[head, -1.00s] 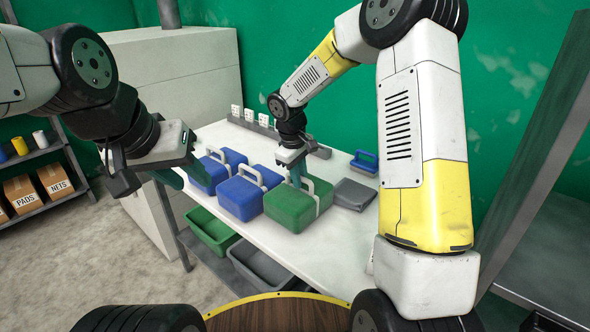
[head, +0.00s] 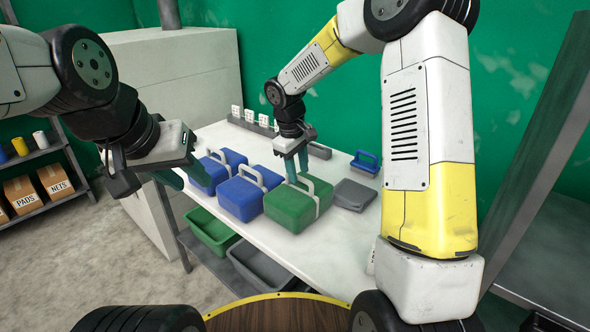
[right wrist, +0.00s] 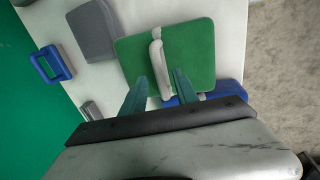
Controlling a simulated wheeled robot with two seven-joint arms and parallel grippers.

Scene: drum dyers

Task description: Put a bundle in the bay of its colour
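The green bundle fills the middle of the right wrist view (right wrist: 194,50). My right gripper (head: 298,174) is over it, open, its teal fingertips apart on either side of the handle (right wrist: 159,70); contact cannot be told. My left gripper (head: 183,176) is open and empty, near the left blue bundle at the table's left edge.
A green bin (head: 211,231) and a grey bin (head: 262,266) sit below the tabletop. A grey flat block (head: 354,195) and a small blue handled item (head: 366,162) lie right of the green bundle. White switch-like pieces (head: 249,115) line the back edge.

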